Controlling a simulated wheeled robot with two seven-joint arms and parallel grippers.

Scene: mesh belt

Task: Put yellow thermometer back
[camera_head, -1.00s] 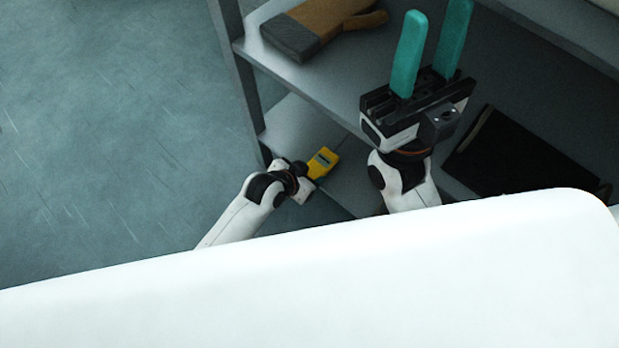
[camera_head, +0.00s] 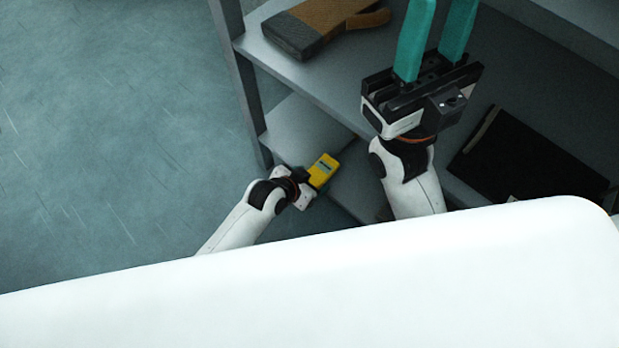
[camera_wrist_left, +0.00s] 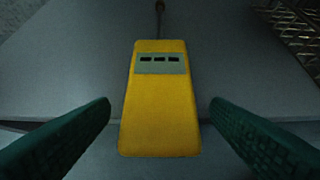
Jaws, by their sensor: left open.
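The yellow thermometer (camera_head: 324,170) shows at the lower shelf, close to the end of my left arm. In the left wrist view the yellow thermometer (camera_wrist_left: 158,110) has a grey display near its far end and a thin dark probe beyond it. My left gripper (camera_wrist_left: 160,106) is open, one green finger on each side of the thermometer, with gaps on both sides. In the head view the left gripper (camera_head: 309,188) is small and its fingers are not clear. My right gripper (camera_head: 432,45) is open over the shelf, its teal fingers apart and empty, tips cut off by the top edge.
A brown and dark glove-like item (camera_head: 325,27) lies on the upper shelf (camera_head: 290,65) at the left. A dark flat item (camera_head: 525,160) lies at the right. A shelf post (camera_head: 243,85) stands at the left. Mesh (camera_wrist_left: 298,28) shows in the wrist view's upper right corner.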

